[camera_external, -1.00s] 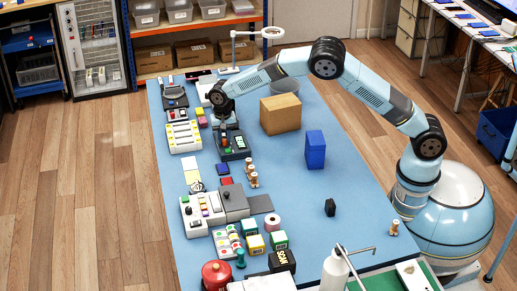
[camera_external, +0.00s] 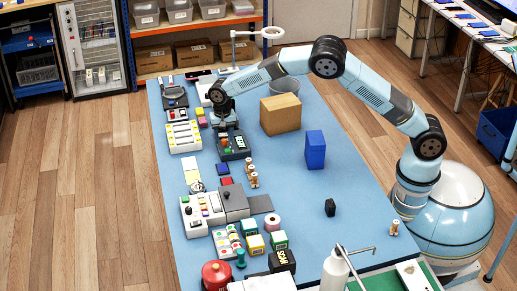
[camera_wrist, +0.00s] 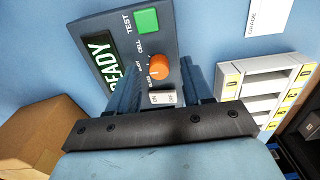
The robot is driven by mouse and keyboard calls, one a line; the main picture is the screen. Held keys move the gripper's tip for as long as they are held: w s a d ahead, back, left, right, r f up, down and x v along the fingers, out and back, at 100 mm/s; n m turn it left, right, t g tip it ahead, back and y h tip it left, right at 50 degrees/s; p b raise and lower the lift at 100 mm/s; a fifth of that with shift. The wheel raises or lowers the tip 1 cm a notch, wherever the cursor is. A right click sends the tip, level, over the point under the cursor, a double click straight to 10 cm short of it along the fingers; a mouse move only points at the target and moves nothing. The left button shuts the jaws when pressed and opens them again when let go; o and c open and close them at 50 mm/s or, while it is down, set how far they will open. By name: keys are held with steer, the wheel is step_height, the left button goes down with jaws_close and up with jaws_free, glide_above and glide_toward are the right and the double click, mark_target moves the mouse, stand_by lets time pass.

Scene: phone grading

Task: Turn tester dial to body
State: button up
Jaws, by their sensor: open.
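The tester (camera_external: 237,155) is a dark box on the blue table. In the wrist view, it has a lit READY screen (camera_wrist: 97,60), a green TEST button (camera_wrist: 146,21), an orange dial (camera_wrist: 159,67) with small labels beside it, including CELL, and a white switch (camera_wrist: 162,98). I cannot tell which label the dial points to. My gripper (camera_external: 227,126) is over the tester's far end. In the wrist view, the fingers of my gripper (camera_wrist: 163,90) are apart, one on each side of the dial and switch. They hold nothing; whether they touch the tester is unclear.
A white slotted rack (camera_external: 184,137) lies left of the tester. A cardboard box (camera_external: 281,114) and a blue block (camera_external: 315,150) stand to the right. Small wooden figures (camera_external: 252,176) stand just in front.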

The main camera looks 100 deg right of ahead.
mark_target(224, 140)
step_height(224, 140, up, 13)
steer(key=shift+f, duration=0.2)
stand_by(0.6)
steer(key=s+a+r+n+t, duration=0.3)
steer(key=s+a+r+n, duration=0.6)
steer(key=s+a+r, duration=1.2)
steer(key=s+a+f+n+t, duration=0.1)
steer(key=s+a+f+n, duration=0.1)
steer(key=s+a+n, duration=0.2)
steer(key=s+a+f+n+t, duration=0.1)
steer(key=s+a+n, duration=0.4)
steer(key=s, duration=1.6)
steer(key=a+f, duration=0.1)
steer(key=a, duration=0.4)
steer(key=shift+s+a+t, duration=0.2)
steer(key=shift+t, duration=0.1)
steer(key=shift+f, duration=0.1)
steer(key=shift+c, duration=0.2)
